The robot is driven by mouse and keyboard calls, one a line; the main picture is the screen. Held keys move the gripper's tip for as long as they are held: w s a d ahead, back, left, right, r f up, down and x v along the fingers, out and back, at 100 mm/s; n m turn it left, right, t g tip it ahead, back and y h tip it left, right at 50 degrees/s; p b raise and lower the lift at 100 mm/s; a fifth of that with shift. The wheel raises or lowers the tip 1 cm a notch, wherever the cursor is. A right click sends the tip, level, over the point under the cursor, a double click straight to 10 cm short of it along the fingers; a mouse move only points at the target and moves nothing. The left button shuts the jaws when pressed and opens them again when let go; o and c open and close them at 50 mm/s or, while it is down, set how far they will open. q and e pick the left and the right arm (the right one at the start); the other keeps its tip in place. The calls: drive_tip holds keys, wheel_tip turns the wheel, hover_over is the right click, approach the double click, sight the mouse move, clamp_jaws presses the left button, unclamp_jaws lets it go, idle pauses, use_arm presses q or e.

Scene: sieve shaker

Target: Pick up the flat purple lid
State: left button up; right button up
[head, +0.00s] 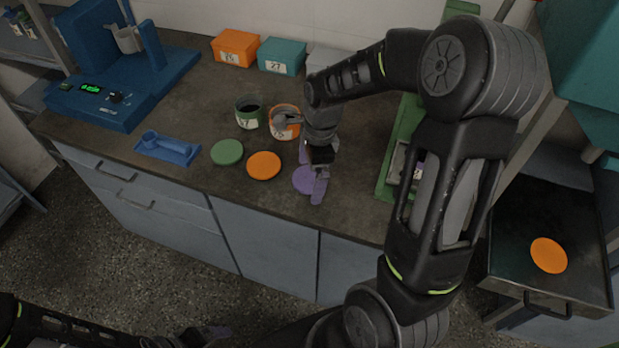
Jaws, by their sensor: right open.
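The flat purple lid (303,181) lies on the dark countertop near its front edge, to the right of an orange lid. My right gripper (312,174) is open and points down just above the purple lid. One of its purple fingers overlaps the lid's right side and hides part of it. I cannot tell whether the fingers touch the lid. My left gripper (212,334) is low at the bottom edge, in front of the cabinets and away from the counter. Its jaws are too dark and small to read.
A green lid (227,152) and an orange lid (264,165) lie left of the purple lid. Behind them stand a green can (250,112) and an orange can (285,123). A blue scoop holder (168,149) is further left. A green tray (384,189) is to the right, partly behind my arm.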

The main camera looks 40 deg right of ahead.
sight(311, 178)
idle(0.5)
drive_tip(key=c, duration=1.4)
wheel_tip(311, 178, up, 10)
idle(0.6)
